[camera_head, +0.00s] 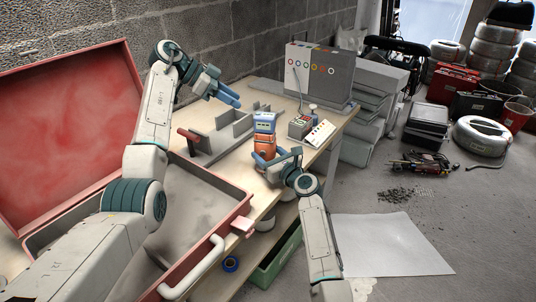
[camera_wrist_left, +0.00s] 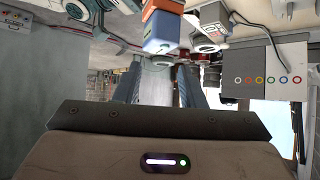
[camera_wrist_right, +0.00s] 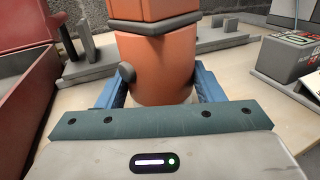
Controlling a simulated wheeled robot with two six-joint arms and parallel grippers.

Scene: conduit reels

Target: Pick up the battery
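A blue block (camera_head: 264,122), which looks like the battery, sits on top of an upright orange tool body (camera_head: 265,146) on the workbench. In the left wrist view the blue block (camera_wrist_left: 163,32) shows beyond the fingertips, apart from them. My left gripper (camera_head: 231,99) is open and empty, above and left of the blue block. My right gripper (camera_head: 278,157) is low at the orange body. In the right wrist view its fingers (camera_wrist_right: 160,88) lie against both sides of the orange body (camera_wrist_right: 155,65). The blue block is out of that view.
A grey device with a red-and-green top (camera_head: 300,126) and a white panel (camera_head: 320,133) stand right of the tool. A grey box with coloured rings (camera_head: 318,72) is behind. Grey dividers (camera_head: 232,130) stand left. An open red case (camera_head: 215,185) fills the bench's near left.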

